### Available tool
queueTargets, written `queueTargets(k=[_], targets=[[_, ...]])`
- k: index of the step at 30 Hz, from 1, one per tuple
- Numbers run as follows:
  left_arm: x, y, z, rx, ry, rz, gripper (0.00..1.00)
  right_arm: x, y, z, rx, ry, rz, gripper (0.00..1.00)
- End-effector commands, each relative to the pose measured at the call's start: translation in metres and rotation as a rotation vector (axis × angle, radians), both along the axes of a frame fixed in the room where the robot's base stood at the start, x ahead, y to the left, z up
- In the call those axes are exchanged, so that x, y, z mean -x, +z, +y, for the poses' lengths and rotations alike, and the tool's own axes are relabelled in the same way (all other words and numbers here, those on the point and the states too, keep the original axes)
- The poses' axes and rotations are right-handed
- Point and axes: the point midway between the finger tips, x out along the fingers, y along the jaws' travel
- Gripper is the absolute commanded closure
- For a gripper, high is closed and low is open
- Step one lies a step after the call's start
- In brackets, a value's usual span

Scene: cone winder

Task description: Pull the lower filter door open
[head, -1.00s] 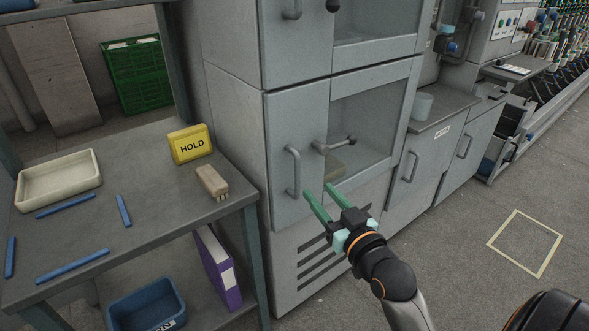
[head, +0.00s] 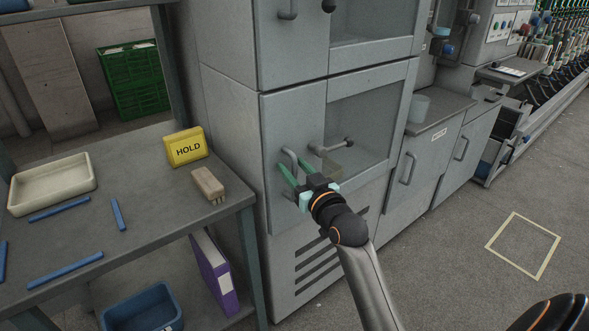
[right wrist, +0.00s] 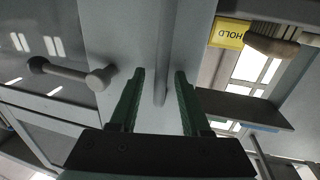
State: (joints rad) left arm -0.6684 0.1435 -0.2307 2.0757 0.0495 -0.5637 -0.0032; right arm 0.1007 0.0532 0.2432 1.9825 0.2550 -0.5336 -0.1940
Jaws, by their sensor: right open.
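The lower filter door is a grey front on the tall cabinet (head: 230,110), with a solid left part (head: 300,110) and a window (head: 365,120) to its right. A vertical bar handle (head: 288,160) is on the solid part. A lever with a dark knob (head: 349,142) reaches across the window. My right gripper (head: 287,172) is open at the bar handle. In the right wrist view the bar (right wrist: 160,85) stands between the two green fingers (right wrist: 160,72), with gaps on both sides. The door looks shut. My left gripper is not in view.
A grey table (head: 150,222) stands left of the cabinet, with a yellow HOLD sign (head: 186,147), a brush-like block (head: 208,184), a cream tray (head: 50,184) and blue strips. The lever (right wrist: 72,72) is close beside my fingers. Floor (head: 450,270) at the right is clear.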

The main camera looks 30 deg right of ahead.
Motion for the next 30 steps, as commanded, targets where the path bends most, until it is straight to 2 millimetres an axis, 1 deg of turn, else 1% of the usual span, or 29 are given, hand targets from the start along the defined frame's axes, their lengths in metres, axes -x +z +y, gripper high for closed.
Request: queueTargets(k=[5,17,30], targets=[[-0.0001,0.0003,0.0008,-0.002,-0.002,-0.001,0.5,0.0002,0.0001,0.0,0.0,0.0,0.0,0.54],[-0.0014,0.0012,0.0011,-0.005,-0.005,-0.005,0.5,0.0004,0.0001,-0.0001,0.0,0.0,0.0,0.99],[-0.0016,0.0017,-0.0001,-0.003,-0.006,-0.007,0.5,0.0005,0.0,-0.0001,-0.001,0.0,0.0,1.0]])
